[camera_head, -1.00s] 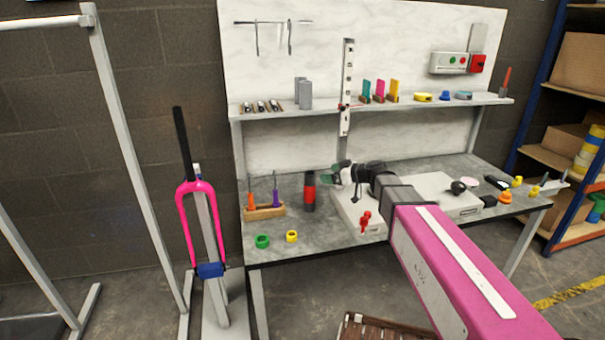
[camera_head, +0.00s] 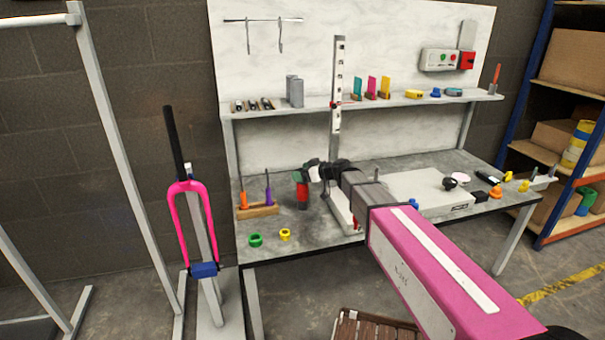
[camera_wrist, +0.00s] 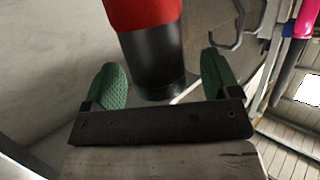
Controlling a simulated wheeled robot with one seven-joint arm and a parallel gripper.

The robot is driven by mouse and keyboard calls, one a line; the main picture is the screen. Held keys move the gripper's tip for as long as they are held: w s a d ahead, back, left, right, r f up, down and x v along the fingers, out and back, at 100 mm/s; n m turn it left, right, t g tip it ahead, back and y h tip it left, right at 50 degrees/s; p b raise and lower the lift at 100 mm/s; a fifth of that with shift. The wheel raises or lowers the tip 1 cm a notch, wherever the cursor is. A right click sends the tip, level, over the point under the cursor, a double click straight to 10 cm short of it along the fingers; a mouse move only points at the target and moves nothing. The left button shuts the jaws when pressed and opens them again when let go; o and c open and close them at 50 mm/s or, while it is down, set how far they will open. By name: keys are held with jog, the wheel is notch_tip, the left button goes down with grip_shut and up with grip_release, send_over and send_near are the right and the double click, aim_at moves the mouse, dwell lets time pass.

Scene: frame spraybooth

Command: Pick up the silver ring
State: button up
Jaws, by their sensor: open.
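I cannot make out a silver ring for certain in either view. A small pale round piece (camera_head: 461,177) lies near a black knob at the right of the bench, too small to identify. My gripper (camera_head: 311,172) is over the bench's left part, beside a red and black cylinder (camera_head: 302,193). In the wrist view my gripper (camera_wrist: 162,78) is open, with green pads apart and nothing held. The cylinder (camera_wrist: 152,55) appears between the pads or just beyond them; contact is not clear.
A green ring (camera_head: 255,240) and a yellow ring (camera_head: 285,235) lie at the bench's front left. A wooden block with two screwdrivers (camera_head: 258,211) stands behind them. A shelf (camera_head: 385,101) with small items spans above. A pink fork (camera_head: 186,215) stands left of the bench.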

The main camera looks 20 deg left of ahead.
jog(key=c, duration=1.1)
jog(key=shift+o, duration=0.2)
jog(key=shift+r, duration=0.15)
